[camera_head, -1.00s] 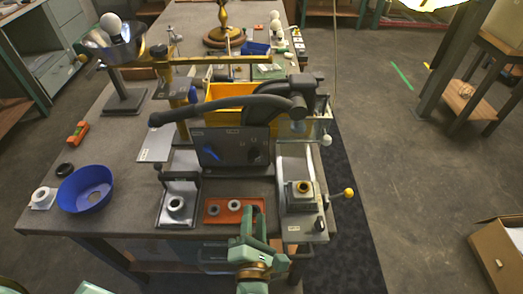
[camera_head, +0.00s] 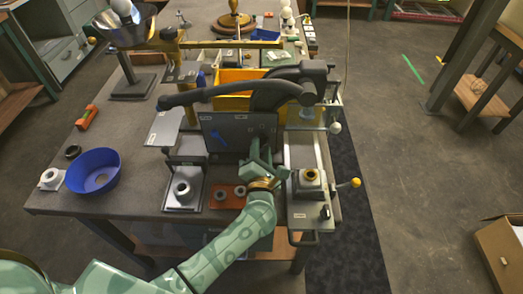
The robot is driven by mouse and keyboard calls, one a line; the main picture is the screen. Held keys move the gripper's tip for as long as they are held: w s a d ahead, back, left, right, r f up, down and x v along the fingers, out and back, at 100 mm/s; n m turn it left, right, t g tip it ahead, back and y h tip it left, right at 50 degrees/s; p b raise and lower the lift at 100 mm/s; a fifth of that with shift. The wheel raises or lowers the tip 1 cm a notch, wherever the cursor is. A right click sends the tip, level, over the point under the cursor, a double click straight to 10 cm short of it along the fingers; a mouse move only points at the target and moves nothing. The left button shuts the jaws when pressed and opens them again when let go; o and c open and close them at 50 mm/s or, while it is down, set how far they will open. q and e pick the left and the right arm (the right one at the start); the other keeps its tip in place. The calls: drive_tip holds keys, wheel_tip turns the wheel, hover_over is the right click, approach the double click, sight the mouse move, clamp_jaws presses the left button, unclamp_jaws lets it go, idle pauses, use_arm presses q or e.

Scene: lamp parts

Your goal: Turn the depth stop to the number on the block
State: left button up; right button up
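A dark grey upright panel (camera_head: 233,127) stands at the machine in the middle of the bench. It bears a blue pointer (camera_head: 217,135) on its left half. In the earlier picture small dark fittings show on its right half; my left gripper (camera_head: 258,150) now largely covers them. No number is readable, and I cannot tell which part is the depth stop or the block. My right gripper is not in view.
A long dark lever (camera_head: 225,92) crosses above the panel. An orange tray (camera_head: 226,198) with grey rings lies below it, left of my wrist. A block-like fixture with a brass-coloured ring (camera_head: 310,176) and a yellow-knobbed lever stands right. A blue bowl (camera_head: 93,182) sits left.

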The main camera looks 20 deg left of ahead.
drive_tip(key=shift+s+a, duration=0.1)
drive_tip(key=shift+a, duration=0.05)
use_arm(q)
clamp_jaws()
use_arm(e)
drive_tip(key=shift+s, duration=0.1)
